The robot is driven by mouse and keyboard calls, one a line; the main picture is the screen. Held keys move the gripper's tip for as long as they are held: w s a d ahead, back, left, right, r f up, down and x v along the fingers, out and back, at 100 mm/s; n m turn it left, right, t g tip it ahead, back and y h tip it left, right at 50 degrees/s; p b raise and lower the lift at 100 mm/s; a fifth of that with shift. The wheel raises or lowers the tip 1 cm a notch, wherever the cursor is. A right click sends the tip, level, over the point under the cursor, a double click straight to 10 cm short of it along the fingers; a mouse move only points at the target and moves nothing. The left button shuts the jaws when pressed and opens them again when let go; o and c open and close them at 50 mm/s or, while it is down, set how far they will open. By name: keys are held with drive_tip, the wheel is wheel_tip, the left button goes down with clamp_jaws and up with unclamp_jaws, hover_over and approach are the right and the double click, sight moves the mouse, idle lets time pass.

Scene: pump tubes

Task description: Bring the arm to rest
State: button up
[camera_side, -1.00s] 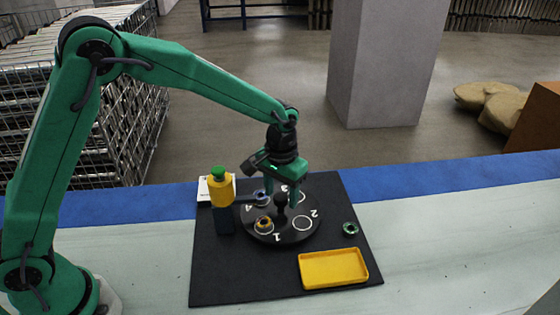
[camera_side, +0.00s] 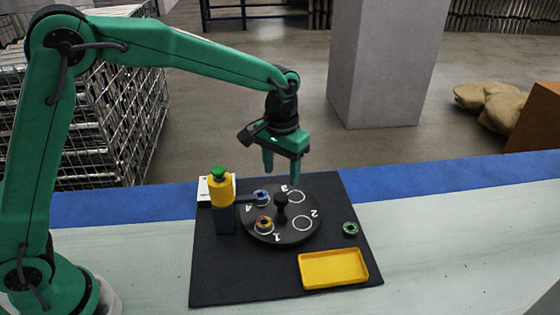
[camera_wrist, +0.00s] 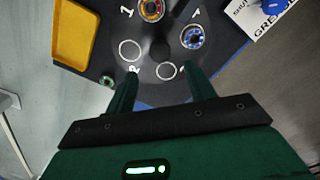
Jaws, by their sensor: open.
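My gripper (camera_side: 281,177) is open and empty, held above the far side of the black turntable (camera_side: 283,237). In the wrist view its two green fingers (camera_wrist: 158,90) are spread apart with nothing between them. A yellow and dark ring part (camera_side: 264,224) sits at position 1 of the turntable. A blue ring part (camera_side: 261,196) sits at position 4, and it also shows in the wrist view (camera_wrist: 193,38). Positions 2 and 3 show empty white circles. A black knob (camera_side: 281,204) stands at the turntable's centre.
A yellow tray (camera_side: 333,268) lies empty at the mat's front right. A green ring (camera_side: 350,229) lies on the black mat (camera_side: 215,285). A yellow and dark post with a green top (camera_side: 220,200) stands left of the turntable, beside a white card (camera_side: 203,190).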

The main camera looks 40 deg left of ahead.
drive_tip(key=shift+r, duration=0.35)
drive_tip(key=s+a+r+t, duration=0.1)
drive_tip(key=s+a+r, duration=0.1)
drive_tip(key=s+r, duration=0.1)
drive_tip(key=s+a+r, duration=0.3)
drive_tip(key=s+a+r+t, duration=0.1)
drive_tip(key=s+a+r, duration=0.2)
drive_tip(key=shift+s+a+r+t, duration=0.25)
drive_tip(key=shift+s+r+t, duration=0.05)
drive_tip(key=shift+s, duration=0.1)
drive_tip(key=s+a+t, duration=0.1)
drive_tip(key=s+a, duration=0.2)
drive_tip(key=s, duration=0.4)
drive_tip(key=s+a+t, duration=0.2)
drive_tip(key=s+a, duration=0.1)
drive_tip(key=s, duration=0.4)
drive_tip(key=shift+s+a, duration=0.2)
drive_tip(key=shift+s, duration=0.05)
